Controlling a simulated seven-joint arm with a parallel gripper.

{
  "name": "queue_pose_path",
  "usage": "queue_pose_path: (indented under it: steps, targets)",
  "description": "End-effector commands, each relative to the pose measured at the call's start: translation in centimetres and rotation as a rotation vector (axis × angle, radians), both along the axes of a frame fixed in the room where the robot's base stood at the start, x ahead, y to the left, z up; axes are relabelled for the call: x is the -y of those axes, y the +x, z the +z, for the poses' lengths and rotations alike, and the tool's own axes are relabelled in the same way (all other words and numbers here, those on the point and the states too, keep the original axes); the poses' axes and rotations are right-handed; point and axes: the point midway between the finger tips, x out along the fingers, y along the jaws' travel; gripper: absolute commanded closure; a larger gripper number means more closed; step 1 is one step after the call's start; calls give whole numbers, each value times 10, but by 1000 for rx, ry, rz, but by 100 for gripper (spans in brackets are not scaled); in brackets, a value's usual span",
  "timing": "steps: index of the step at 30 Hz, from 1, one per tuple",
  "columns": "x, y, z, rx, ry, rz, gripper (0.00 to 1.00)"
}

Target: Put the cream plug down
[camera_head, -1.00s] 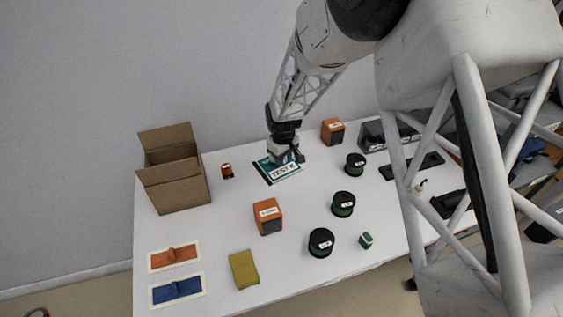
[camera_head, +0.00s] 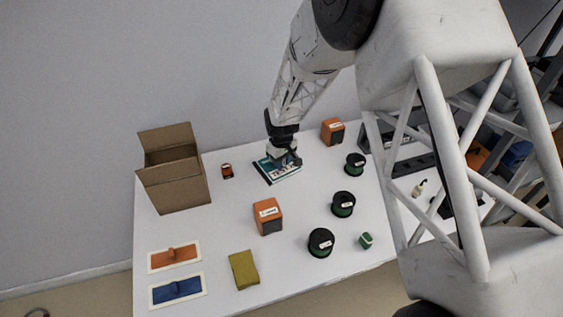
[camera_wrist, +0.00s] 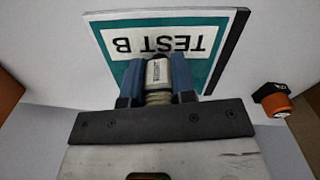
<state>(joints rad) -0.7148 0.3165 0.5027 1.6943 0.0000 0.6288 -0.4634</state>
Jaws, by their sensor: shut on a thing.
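The cream plug (camera_wrist: 158,74) shows in the wrist view as a cream cylinder with a white printed label. My gripper (camera_wrist: 156,62) is shut on it, with a blue finger on each side. In the head view my gripper (camera_head: 285,160) is over the teal and white TEST B mat (camera_head: 268,176), and the plug cannot be made out there. The mat also fills the back of the wrist view (camera_wrist: 112,40). I cannot tell whether the plug touches the mat.
A small orange and black thing (camera_head: 227,171) is left of the mat. An open cardboard box (camera_head: 180,190) stands further left. An orange speaker (camera_head: 268,217) is in front and another (camera_head: 332,131) behind right. Several black-green spools (camera_head: 343,204) stand right.

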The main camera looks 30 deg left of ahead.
Motion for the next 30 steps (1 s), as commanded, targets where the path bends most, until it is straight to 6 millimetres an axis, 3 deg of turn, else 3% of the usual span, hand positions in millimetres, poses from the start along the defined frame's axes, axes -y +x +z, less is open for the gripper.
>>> queue_pose_path:
  steps: [16, 17, 21, 30]
  targets:
    - [0, 0, -8, 0, 1, 0, 98]
    - [0, 0, -7, 0, 1, 0, 71]
    - [0, 0, -7, 0, 1, 0, 50]
    - [0, 0, -7, 0, 1, 0, 50]
